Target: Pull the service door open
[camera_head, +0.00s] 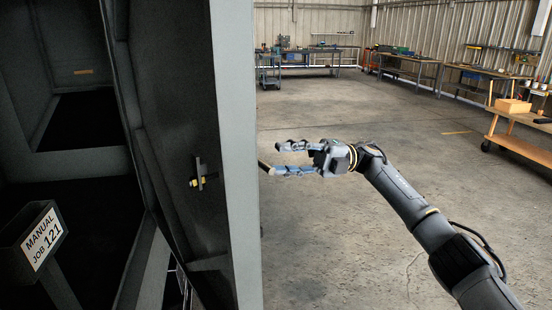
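The service door (236,140) stands open, seen nearly edge-on as a tall light grey strip. Its dark inner side (170,90) faces left and carries a small latch (198,174) with a brass-coloured end. My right gripper (276,159) is just right of the door's edge, on its outer side, with its fingers spread one above the other. A short dark piece (264,166) shows between the door edge and the lower fingertip; I cannot tell whether it is the handle or whether the finger touches it. My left gripper is not in view.
The dark enclosure interior (85,115) fills the left side. In it stands a holder labelled MANUAL JOB 121 (42,237). The concrete floor (330,230) right of the door is clear. Workbenches (410,65) line the far walls, and a wooden cart (520,140) stands at right.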

